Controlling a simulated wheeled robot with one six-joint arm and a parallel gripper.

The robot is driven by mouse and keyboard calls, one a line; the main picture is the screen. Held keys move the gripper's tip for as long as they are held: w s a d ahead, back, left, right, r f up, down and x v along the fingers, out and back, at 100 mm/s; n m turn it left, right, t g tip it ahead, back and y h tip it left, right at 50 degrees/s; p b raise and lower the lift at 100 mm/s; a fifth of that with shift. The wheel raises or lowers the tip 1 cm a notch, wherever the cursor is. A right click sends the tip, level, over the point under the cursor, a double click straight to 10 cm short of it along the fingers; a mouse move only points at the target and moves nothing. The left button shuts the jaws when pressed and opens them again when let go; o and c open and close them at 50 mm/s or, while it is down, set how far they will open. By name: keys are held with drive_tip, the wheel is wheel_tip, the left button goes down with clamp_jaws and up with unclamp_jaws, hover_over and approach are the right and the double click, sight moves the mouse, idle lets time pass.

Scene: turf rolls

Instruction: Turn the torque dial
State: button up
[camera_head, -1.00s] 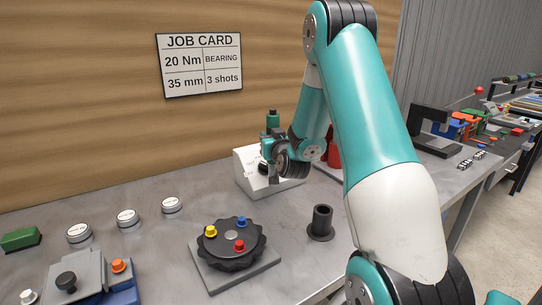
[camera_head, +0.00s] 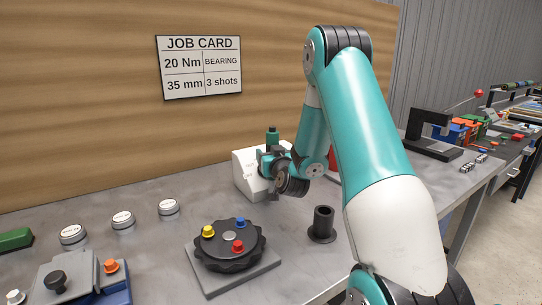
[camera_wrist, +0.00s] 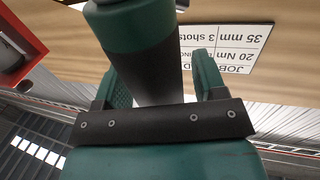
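The white box (camera_head: 243,165) with the sloped face stands at the back of the bench against the wood panel. My gripper (camera_head: 268,165) is right in front of it and hides most of its face and the dark knob there. In the wrist view, my two green fingers (camera_wrist: 162,78) stand apart on both sides of a thick grey cylinder with a green band (camera_wrist: 140,30). I cannot tell whether they press on it. A dark green upright piece (camera_head: 272,137) shows above my gripper in the head view.
A black notched disc (camera_head: 229,250) with coloured pegs and a black hollow post (camera_head: 322,226) stand nearer the front. Several round white-topped buttons (camera_head: 123,220) are at left. The job card (camera_head: 200,67) hangs on the panel. A red thing (camera_head: 333,158) is partly behind my arm.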

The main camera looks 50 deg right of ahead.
drive_tip(key=shift+r, duration=0.15)
drive_tip(key=shift+s, duration=0.1)
drive_tip(key=b+v, duration=1.2)
drive_tip(key=b, duration=0.2)
drive_tip(key=shift+a, duration=0.1)
